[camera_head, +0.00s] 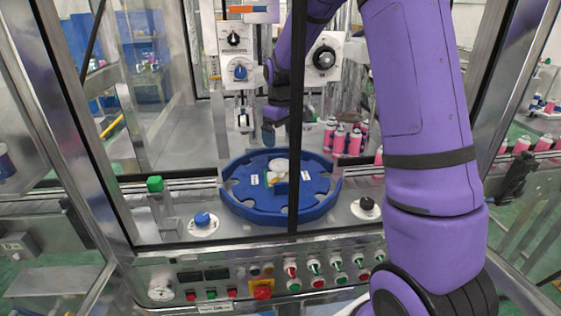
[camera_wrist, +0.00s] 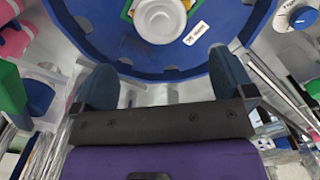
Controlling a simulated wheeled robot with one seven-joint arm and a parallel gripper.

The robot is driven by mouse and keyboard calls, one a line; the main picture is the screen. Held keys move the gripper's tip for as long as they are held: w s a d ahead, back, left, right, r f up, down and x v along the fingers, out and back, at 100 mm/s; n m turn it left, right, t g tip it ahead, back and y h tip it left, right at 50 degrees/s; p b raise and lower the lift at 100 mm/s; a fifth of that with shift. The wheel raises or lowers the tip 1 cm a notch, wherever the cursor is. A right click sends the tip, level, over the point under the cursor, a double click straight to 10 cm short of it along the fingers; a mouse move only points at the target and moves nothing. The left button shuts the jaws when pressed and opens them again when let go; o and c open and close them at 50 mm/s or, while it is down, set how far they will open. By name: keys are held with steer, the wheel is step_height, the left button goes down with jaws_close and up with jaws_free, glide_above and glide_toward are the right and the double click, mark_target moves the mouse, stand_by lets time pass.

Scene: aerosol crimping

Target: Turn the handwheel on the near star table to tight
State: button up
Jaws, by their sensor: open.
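The near star table (camera_head: 245,206) is a blue notched disc on the machine deck, and it also shows in the wrist view (camera_wrist: 100,35). The handwheel (camera_head: 278,169) is a pale round knob at its centre, with small labels beside it. In the wrist view the handwheel (camera_wrist: 160,18) is at the top edge, partly cut off, beyond the fingertips. My gripper (camera_head: 268,135) is above the back of the table, fingers pointing down, apart from the handwheel. In the wrist view my gripper (camera_wrist: 165,80) is open and empty. A dark post hides part of the table and gripper.
A dark upright post (camera_head: 296,120) crosses in front of the table. A blue knob (camera_head: 203,219) and a black knob (camera_head: 366,204) flank the table. Pink cans (camera_head: 345,140) stand behind it to the right. A button panel (camera_head: 262,290) lies in front.

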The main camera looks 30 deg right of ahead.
mark_target(280, 163)
step_height(280, 163, down, 10)
steer(key=shift+r, duration=0.25)
steer(key=shift+c, duration=0.5)
steer(key=c, duration=0.7)
steer(key=shift+c, duration=0.2)
steer(key=shift+m, duration=0.4)
steer(key=m, duration=0.3)
steer(key=shift+m, duration=2.5)
